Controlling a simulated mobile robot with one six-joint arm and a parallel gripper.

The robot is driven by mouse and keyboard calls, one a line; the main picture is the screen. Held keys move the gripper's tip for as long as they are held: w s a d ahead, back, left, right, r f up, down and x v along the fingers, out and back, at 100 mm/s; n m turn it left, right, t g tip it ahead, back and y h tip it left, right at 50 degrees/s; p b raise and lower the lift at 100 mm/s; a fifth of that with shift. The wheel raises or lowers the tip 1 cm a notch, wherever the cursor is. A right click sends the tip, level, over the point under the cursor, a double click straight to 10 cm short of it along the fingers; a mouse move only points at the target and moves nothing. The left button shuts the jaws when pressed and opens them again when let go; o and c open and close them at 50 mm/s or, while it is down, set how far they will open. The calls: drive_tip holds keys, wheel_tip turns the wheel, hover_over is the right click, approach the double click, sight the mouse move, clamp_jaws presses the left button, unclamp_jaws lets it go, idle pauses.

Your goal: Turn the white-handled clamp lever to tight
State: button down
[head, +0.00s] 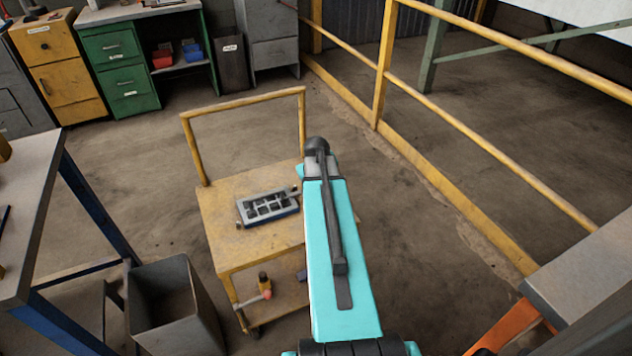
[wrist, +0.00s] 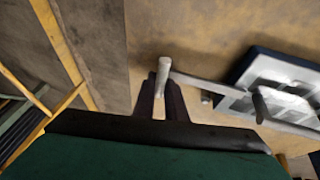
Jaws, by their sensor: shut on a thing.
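The white-handled clamp lever shows in the wrist view as a pale upright handle (wrist: 164,66) on a grey bar that runs right past a grey hollow block. My gripper (wrist: 162,88) has its two dark fingers on either side of this handle and is shut on it. The hollow block (wrist: 285,75) has a dark blue edge and a dark peg (wrist: 259,104) beside it. In the head view the block (head: 268,207) lies on the yellow cart. My arm hides the gripper and most of the lever there. I cannot read any tight mark.
The cart (head: 222,222) has a raised yellow rail (head: 240,101) at its back and a lower shelf with small items. A grey bin (head: 170,305) stands left of it, beside a workbench (head: 30,215). A yellow guard rail (head: 480,140) runs along the right.

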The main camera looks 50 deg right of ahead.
drive_tip(key=c, duration=1.8)
unclamp_jaws()
drive_tip(key=shift+a+r, duration=0.1)
drive_tip(key=shift+r, duration=0.05)
drive_tip(key=shift+v, duration=6.8)
drive_tip(key=shift+r, duration=0.1)
